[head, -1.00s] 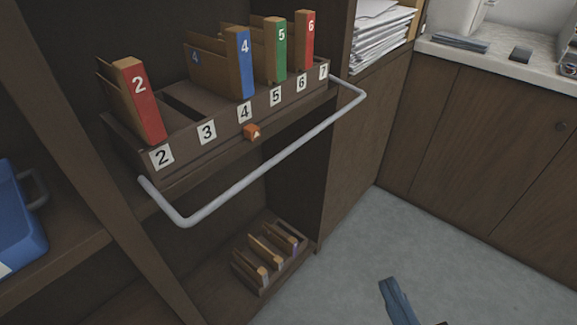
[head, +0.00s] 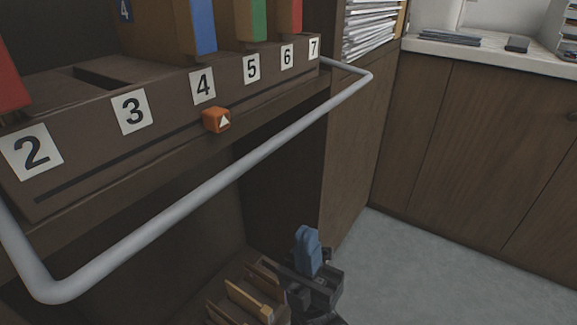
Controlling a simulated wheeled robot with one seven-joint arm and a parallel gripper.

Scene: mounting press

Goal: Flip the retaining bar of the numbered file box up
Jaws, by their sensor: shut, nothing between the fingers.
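The numbered file box (head: 85,140) is a brown shelf box with white labels from 2 to 7 on its front. Its grey retaining bar (head: 215,180) is a U-shaped tube that juts out low in front of the box, apart from its front face. My gripper (head: 307,240), with blue fingers, is shut and empty. In the picture it shows below and right of the bar's long run, not touching it. The far part of the gripper and the bar's left end are partly hidden or cut off.
Red, blue and green numbered files stand in the box. A lower box of folders (head: 245,297) lies beneath, near my gripper. Open floor (head: 430,270) is at the right.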

